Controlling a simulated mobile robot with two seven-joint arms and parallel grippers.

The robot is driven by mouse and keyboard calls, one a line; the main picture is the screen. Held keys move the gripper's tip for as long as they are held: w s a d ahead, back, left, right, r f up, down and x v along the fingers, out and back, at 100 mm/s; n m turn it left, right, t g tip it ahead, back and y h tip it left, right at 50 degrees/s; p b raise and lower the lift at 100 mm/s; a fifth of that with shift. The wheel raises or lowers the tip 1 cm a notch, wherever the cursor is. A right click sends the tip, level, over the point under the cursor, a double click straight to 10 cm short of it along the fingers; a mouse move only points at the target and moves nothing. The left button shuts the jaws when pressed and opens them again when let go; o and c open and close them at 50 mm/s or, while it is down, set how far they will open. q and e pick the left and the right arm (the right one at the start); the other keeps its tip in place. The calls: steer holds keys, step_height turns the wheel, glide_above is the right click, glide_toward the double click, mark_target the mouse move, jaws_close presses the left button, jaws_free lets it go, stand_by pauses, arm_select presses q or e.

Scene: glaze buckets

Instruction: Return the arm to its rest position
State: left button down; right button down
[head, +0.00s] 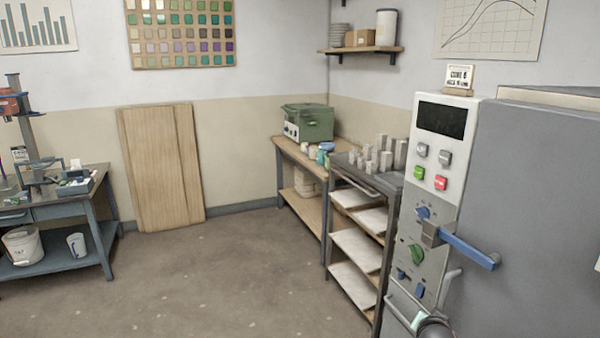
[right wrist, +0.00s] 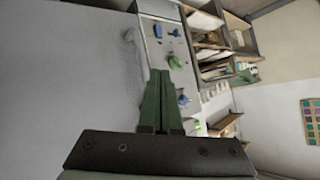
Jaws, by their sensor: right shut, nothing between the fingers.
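My right gripper (right wrist: 161,74) shows in the right wrist view with its two green fingers together and nothing between them. The fingers point toward the control panel (right wrist: 166,45) of the large grey cabinet. A pale bar handle (right wrist: 134,50) is just left of the fingers; I cannot tell whether they touch. In the head view the cabinet's control panel (head: 432,205) is at the right, with a dark display, buttons, knobs and a blue lever handle (head: 470,248). A rounded grey part at the bottom edge there is cut off. My left gripper is in neither view.
The grey cabinet (head: 545,190) fills the right side. A rack with pale shelves (head: 355,247) stands beside it, then a wooden bench with a green box (head: 308,122). The middle floor (head: 215,280) is clear.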

steer(key=s+a+f+n+y, duration=0.1)
steer(key=s+a+f+n, duration=0.2)
steer(key=s+f, duration=0.35)
steer(key=s+a+f+n+y, duration=0.2)
steer(key=s+a+f, duration=0.1)
steer(key=s, duration=0.6)
steer(key=s+a+f+n+y, duration=0.1)
steer(key=s+a+f+n, duration=0.2)
steer(key=s+f, duration=0.35)
steer(key=s+a+r+n+g+y+p, duration=0.1)
steer(key=s+a, duration=0.4)
steer(key=s, duration=0.8)
steer(key=shift+s+n+y, duration=0.35)
steer(key=shift+n+y, duration=0.45)
steer(key=shift+n, duration=0.1)
steer(key=c, duration=1.5)
jaws_free()
steer(key=shift+a, duration=0.1)
